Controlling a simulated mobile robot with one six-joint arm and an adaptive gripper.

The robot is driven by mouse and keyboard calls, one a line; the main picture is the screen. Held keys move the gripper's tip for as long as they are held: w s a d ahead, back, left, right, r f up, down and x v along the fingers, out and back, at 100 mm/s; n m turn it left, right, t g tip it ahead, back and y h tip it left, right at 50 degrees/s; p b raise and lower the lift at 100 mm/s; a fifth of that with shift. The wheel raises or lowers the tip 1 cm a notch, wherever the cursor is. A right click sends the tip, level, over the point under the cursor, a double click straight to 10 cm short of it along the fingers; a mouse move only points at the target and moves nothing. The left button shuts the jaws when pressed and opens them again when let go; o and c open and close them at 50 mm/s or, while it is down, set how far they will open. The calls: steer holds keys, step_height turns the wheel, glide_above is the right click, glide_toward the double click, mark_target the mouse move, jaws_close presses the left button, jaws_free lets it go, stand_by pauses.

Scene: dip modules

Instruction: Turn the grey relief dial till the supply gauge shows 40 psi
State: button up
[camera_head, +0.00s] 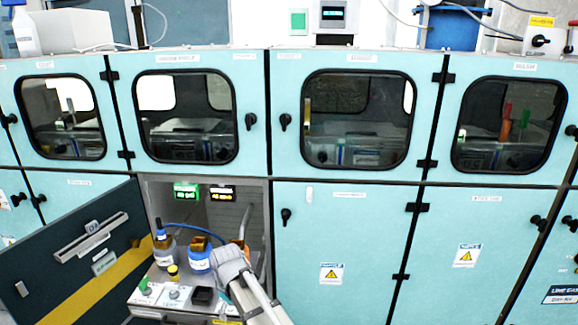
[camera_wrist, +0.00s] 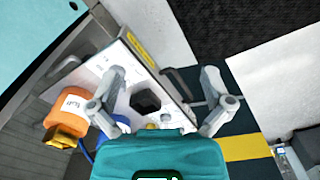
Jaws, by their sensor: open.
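A dark dial (camera_wrist: 147,101) with a faceted top sits on a pale control panel (camera_wrist: 123,78) in the wrist view. In the head view, a dark dial (camera_head: 203,296) sits at the right of the panel's front (camera_head: 150,300). My gripper (camera_wrist: 162,78) is open, its two grey fingers spread to either side of the dial and apart from it.
The bay's dark door (camera_head: 75,250) stands open at left. Bottles with a white-and-blue body (camera_head: 198,260) and an orange body (camera_wrist: 75,105) stand behind the panel. A blue hose (camera_head: 195,228) runs above them. A green knob (camera_head: 146,288) sits at the panel's left.

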steer(key=s+d+f+m+b, duration=0.2)
steer(key=d+f+m+b, duration=0.15)
steer(key=d, duration=0.75)
steer(key=s+d+f+m+b, duration=0.2)
steer(key=d+f+m+b, duration=0.15)
steer(key=d, duration=0.75)
steer(key=s+d+f+m+b, duration=0.25)
steer(key=d+m, duration=0.25)
steer(key=d, duration=0.6)
step_height(320, 180, up, 16)
steer(key=p, duration=1.6)
steer(key=shift+w+f, duration=0.1)
stand_by(1.4)
